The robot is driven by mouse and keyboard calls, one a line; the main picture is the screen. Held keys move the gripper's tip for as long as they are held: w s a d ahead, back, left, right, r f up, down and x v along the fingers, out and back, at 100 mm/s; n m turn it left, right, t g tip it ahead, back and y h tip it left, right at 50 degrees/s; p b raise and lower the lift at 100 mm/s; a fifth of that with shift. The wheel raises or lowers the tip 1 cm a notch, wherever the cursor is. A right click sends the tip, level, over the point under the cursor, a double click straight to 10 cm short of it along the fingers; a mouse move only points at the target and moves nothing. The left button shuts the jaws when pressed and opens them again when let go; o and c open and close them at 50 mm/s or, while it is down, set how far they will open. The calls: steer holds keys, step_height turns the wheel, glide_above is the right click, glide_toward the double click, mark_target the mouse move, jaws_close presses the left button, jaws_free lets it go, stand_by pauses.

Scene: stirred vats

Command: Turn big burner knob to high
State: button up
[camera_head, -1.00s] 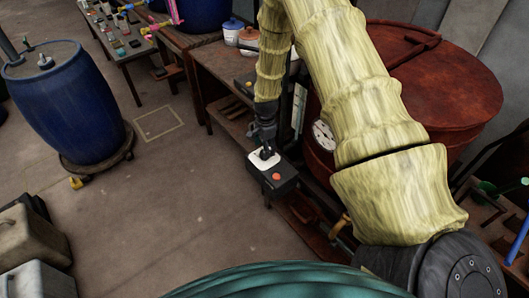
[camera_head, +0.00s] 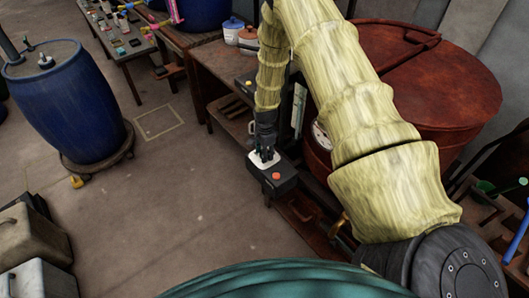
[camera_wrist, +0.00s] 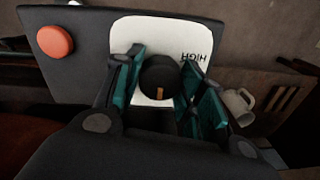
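The big burner knob (camera_wrist: 159,76) is a round black knob with an orange mark on its side, on a white plate (camera_wrist: 145,30) lettered HIGH, upside down in the wrist view. The mark faces the bottom of that view, away from the lettering. The plate also shows on the dark control box in the head view (camera_head: 256,165). My gripper (camera_wrist: 161,60) points down over the knob, with one teal-padded finger on each side of it. The fingers are spread and close to the knob; contact is not clear. In the head view, my gripper (camera_head: 264,156) hides most of the knob.
The control box (camera_head: 284,184) carries an orange-red button (camera_head: 276,176) beside the plate. A rusty red vat (camera_head: 450,100) stands to the right, behind my arm. A wooden bench (camera_head: 215,70) lies behind. A blue barrel (camera_head: 65,100) stands left, with open floor between.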

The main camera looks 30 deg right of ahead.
steer(key=shift+c, duration=1.4)
steer(key=n+b, duration=0.1)
steer(key=n, duration=0.3)
steer(key=shift+n, duration=0.3)
steer(key=n, duration=0.3)
steer(key=shift+n, duration=0.4)
steer(key=n, duration=0.3)
steer(key=shift+n+b, duration=0.3)
steer(key=shift+b, duration=0.1)
steer(key=n, duration=0.6)
steer(key=shift+d, duration=0.1)
steer(key=n, duration=0.5)
steer(key=shift+n+g+b, duration=0.3)
steer(key=shift+n+b, duration=0.1)
steer(key=shift+d, duration=0.1)
